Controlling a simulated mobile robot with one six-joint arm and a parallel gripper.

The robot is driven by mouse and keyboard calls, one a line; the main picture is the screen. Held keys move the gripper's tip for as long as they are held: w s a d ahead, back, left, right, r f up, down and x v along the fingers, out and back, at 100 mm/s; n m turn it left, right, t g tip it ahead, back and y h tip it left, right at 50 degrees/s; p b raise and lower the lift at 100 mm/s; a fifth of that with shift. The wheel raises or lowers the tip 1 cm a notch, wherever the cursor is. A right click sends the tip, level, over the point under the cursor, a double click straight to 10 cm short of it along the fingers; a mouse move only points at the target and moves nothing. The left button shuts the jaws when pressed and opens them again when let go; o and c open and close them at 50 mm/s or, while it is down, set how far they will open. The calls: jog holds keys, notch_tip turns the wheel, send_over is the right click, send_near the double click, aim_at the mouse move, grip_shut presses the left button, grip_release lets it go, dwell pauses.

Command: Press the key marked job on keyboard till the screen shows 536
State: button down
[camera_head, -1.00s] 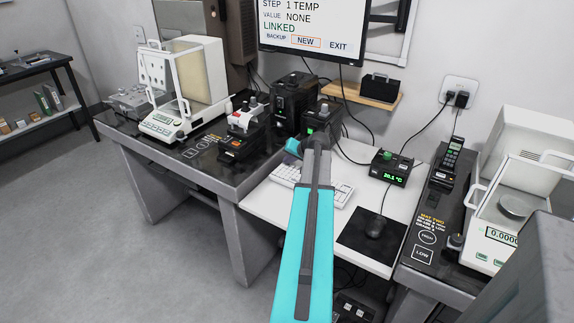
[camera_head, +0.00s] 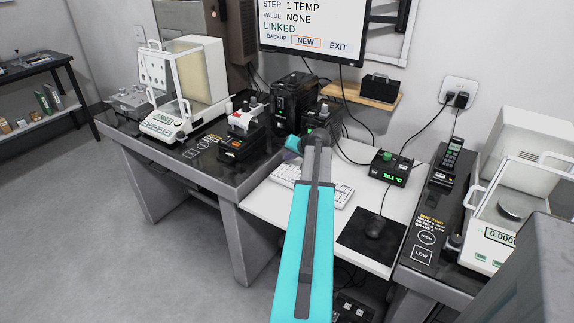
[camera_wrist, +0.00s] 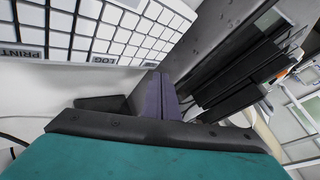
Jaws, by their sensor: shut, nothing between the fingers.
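The white keyboard (camera_head: 338,192) lies on the white desk, partly hidden behind my arm. In the wrist view the keyboard (camera_wrist: 120,30) fills the upper left, with blank white keys and upside-down labels PRINT and one that looks like LOG. I cannot make out a job label. My gripper (camera_wrist: 158,92) is shut and empty, its dark fingers just below the keyboard's edge in the picture; contact cannot be told. In the head view my arm hides its fingertips. The screen (camera_head: 312,22) reads STEP 1 TEMP, VALUE NONE, LINKED, with NEW framed orange; its top is cut off.
A box with a green readout (camera_head: 388,170) stands behind. Balances stand on the left (camera_head: 165,122) and right (camera_head: 500,235) tables. Cables run up the wall.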

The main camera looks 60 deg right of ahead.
aim_at(289, 165)
jog(key=shift+r+p, duration=1.15)
jog(key=shift+r, duration=1.3)
